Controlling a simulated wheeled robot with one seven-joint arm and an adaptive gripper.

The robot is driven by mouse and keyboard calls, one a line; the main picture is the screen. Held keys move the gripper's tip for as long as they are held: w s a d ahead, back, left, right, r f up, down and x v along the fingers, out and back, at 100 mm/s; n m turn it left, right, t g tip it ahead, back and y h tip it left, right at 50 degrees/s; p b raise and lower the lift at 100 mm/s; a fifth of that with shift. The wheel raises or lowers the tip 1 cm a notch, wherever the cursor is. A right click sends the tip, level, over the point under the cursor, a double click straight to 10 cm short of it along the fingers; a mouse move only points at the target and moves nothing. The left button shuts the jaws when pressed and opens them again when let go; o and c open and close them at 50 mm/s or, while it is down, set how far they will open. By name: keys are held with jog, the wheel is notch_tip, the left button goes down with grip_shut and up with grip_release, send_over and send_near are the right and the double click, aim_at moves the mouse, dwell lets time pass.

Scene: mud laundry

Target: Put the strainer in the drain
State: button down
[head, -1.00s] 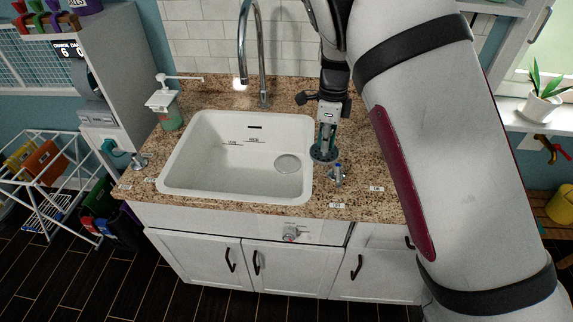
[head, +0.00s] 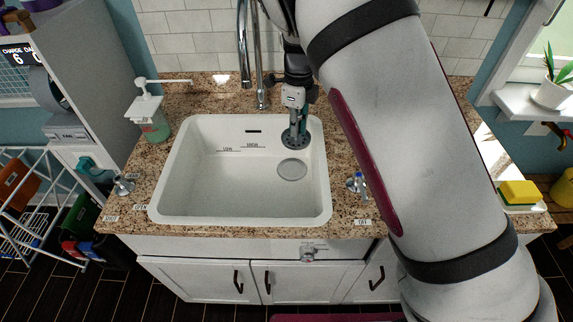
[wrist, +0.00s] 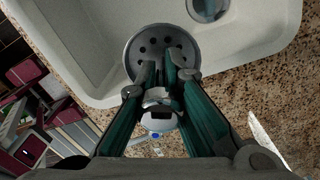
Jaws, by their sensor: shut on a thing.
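My gripper (head: 296,124) points down over the back right part of the white sink (head: 187,205). It is shut on the strainer (head: 294,142), a dark grey round disc with holes, held level above the sink. In the wrist view the strainer (wrist: 162,48) sits at the fingertips, over the sink's edge as seen from there. The drain (head: 292,170) is a pale grey circle in the right part of the sink floor, just below the strainer in the head view. The drain also shows in the wrist view (wrist: 207,8), partly cut off by the top edge.
A chrome faucet (head: 243,50) stands behind the sink, close to my arm. A soap dispenser (head: 150,115) stands at the left on the granite counter (head: 345,205). A blue-marked tap handle (head: 357,184) is right of the sink. The sink basin looks empty.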

jog(key=w+f+b, duration=1.3)
jog(key=f+b, duration=0.4)
jog(key=f, duration=0.1)
jog(key=shift+w+a+f+b, duration=0.1)
jog(key=shift+a+f+b, duration=0.05)
jog(key=shift+f, duration=2.3)
jog(key=shift+a+f+b, duration=0.1)
jog(key=shift+f+b, duration=0.05)
jog(key=shift+f, duration=2.25)
jog(key=shift+f, duration=0.15)
jog(key=c, duration=2)
grip_release()
jog(key=o, duration=0.3)
